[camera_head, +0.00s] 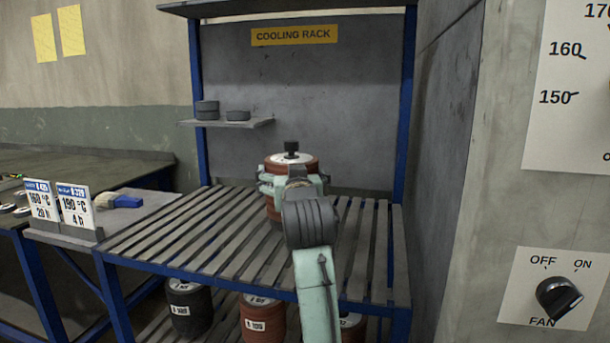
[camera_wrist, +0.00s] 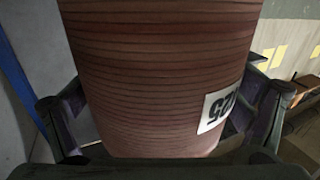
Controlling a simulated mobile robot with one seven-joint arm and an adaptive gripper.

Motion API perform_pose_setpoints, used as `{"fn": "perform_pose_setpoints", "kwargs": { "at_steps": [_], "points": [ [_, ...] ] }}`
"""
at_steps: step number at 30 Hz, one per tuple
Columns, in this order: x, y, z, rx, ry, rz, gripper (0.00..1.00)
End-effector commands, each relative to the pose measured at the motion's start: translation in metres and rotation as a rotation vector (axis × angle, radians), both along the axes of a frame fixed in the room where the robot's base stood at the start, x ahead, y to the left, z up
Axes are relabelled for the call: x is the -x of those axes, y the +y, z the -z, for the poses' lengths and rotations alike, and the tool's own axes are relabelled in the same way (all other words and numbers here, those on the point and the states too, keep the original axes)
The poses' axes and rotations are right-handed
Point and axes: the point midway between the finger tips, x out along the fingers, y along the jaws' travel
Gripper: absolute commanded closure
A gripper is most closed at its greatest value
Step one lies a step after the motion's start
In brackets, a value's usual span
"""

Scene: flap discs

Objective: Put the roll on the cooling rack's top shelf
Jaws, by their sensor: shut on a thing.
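The roll (camera_head: 291,160) is a reddish-brown stack of discs with a pale top and a black knob. In the wrist view the roll (camera_wrist: 165,75) fills the middle, with a white label at its right side. My gripper (camera_head: 292,182) is shut on the roll, with a finger on each side of it. The cooling rack has blue posts, and its slatted top shelf (camera_head: 190,236) lies below and around the roll in the head view. My arm hides most of the roll's lower part, so I cannot tell whether it touches the slats.
Several rolls, one dark (camera_head: 188,308) and others reddish (camera_head: 262,318), stand on the lower shelf. A small side shelf (camera_head: 228,123) holds dark discs. A concrete wall (camera_head: 455,120) bounds the right. The left slats are clear.

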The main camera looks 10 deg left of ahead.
Motion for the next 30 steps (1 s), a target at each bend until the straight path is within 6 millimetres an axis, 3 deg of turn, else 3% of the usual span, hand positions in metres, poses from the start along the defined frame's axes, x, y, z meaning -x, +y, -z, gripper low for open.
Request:
{"fn": "perform_pose_setpoints", "kwargs": {
  "at_steps": [9, 20, 30],
  "points": [
    [-0.024, 0.022, -0.002, -0.004, -0.010, 0.001, 0.67],
    [-0.024, 0.022, 0.030, -0.004, -0.010, 0.001, 0.67],
    [-0.024, 0.022, 0.033, -0.005, -0.013, 0.001, 0.67]
  ]
}}
